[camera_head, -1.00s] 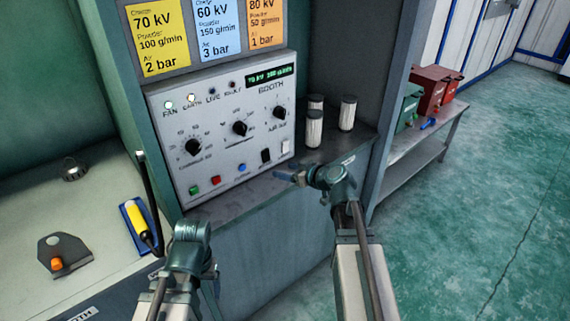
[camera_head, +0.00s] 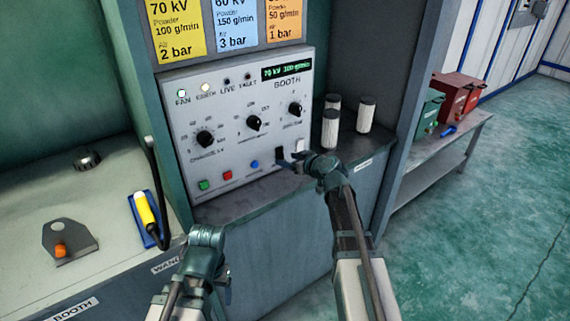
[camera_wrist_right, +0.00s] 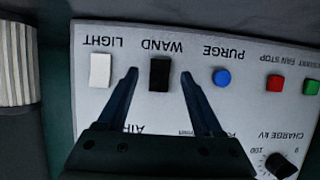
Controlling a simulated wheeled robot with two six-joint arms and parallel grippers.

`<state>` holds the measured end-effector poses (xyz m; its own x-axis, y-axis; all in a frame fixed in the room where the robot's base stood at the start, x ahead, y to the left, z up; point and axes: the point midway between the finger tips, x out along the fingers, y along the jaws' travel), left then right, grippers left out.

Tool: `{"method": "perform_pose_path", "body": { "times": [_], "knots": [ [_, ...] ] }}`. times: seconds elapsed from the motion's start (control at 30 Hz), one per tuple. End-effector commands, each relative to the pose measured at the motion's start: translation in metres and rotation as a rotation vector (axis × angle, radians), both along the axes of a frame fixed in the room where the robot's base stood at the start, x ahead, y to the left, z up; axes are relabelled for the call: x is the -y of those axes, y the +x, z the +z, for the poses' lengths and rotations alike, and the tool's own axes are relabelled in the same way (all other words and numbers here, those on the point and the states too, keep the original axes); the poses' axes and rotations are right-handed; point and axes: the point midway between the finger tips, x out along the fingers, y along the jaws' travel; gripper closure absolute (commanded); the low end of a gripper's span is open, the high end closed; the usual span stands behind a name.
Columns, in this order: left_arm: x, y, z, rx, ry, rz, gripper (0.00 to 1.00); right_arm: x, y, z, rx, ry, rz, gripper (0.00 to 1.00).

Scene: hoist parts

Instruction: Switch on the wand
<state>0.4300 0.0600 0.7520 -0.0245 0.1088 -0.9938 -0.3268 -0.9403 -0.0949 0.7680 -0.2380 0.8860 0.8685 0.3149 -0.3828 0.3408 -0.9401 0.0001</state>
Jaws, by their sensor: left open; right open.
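The booth control panel (camera_head: 230,130) stands on the shelf, with lit FAN and EARTH lamps, unlit LIVE and FAULT lamps, and a display. The black WAND switch (camera_wrist_right: 160,74) shows in the right wrist view, between the fingertips of my open right gripper (camera_wrist_right: 158,78). In the head view the same gripper (camera_head: 287,160) is at the panel's lower right, by the black switch (camera_head: 279,154). Whether it touches the switch I cannot tell. The yellow wand (camera_head: 146,212) lies on its blue holder at the left. My left gripper (camera_head: 226,282) is low in front, its fingers mostly hidden.
The white LIGHT switch (camera_wrist_right: 100,70) and blue PURGE button (camera_wrist_right: 221,77) flank the WAND switch. Several white cylinders (camera_head: 366,115) stand right of the panel. A grey bracket with an orange knob (camera_head: 61,250) lies on the left bench. Red boxes (camera_head: 455,95) stand on a far bench.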

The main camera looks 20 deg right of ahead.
Motion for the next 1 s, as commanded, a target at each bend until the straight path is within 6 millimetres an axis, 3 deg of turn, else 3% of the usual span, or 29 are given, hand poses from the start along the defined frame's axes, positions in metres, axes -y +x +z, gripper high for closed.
{"method": "perform_pose_path", "body": {
  "times": [0.2, 0.6, 0.9, 0.97, 1.0],
  "knots": [
    [0.000, 0.000, -0.009, 0.000, 0.000, 0.000, 0.21, -0.007, 0.019, -0.009, 0.000, -0.001, 0.001, 0.32],
    [0.000, 0.000, -0.009, 0.000, 0.000, 0.000, 0.21, -0.008, 0.022, -0.009, 0.000, 0.000, 0.000, 0.34],
    [0.000, 0.000, -0.009, 0.000, 0.000, 0.000, 0.21, -0.008, 0.022, -0.009, 0.000, 0.000, 0.001, 0.88],
    [0.000, 0.000, -0.009, 0.000, 0.000, 0.000, 0.21, -0.008, 0.022, -0.009, 0.000, 0.000, 0.001, 0.99],
    [0.000, 0.000, -0.009, 0.000, 0.000, 0.000, 0.21, -0.008, 0.022, -0.009, 0.000, 0.000, 0.001, 1.00]
  ]
}}
